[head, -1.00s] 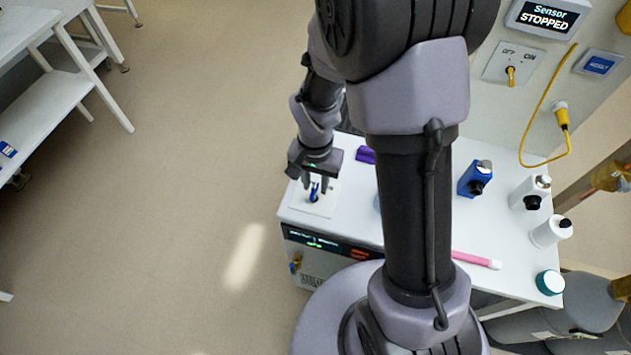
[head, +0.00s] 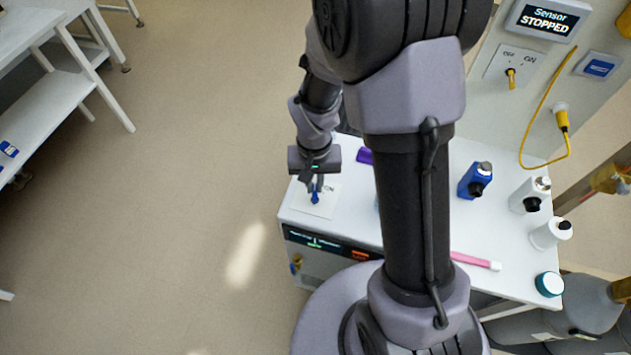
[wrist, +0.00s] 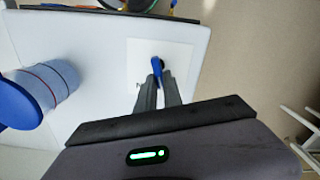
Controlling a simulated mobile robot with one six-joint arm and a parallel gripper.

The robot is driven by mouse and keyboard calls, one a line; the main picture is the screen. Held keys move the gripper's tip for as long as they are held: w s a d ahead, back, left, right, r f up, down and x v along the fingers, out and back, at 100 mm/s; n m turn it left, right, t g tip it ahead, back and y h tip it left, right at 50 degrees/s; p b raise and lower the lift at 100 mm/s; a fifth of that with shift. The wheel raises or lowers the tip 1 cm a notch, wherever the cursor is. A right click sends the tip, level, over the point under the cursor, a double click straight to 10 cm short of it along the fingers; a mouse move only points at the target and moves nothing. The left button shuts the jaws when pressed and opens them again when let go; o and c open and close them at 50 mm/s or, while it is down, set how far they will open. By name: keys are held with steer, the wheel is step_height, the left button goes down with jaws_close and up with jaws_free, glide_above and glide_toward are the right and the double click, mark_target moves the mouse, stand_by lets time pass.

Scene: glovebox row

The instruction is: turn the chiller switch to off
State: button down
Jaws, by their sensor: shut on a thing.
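The blue switch (head: 316,198) stands on a white plate (head: 327,208) at the left end of the white bench top. In the wrist view the blue switch lever (wrist: 156,66) sits between my fingertips, on the same pale plate (wrist: 180,52). My gripper (head: 317,187) is shut on the blue lever; it also shows in the wrist view (wrist: 158,82). The lettering beside the switch is mostly hidden by my fingers, so I cannot read its setting. The chiller's front panel (head: 330,246) shows a lit display below the plate.
A purple item (head: 364,156), a blue bottle (head: 474,180), white bottles (head: 530,195) and a pink item (head: 474,260) are on the bench. A jar with a blue lid (wrist: 45,95) stands left of my gripper. A yellow switch (head: 510,77) is on the wall panel.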

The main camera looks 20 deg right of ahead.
steer(key=shift+a+n, duration=0.1)
steer(key=shift+n, duration=1)
steer(key=c, duration=1.5)
jaws_free()
step_height(320, 180, up, 18)
steer(key=p, duration=0.6)
steer(key=shift+f, duration=0.25)
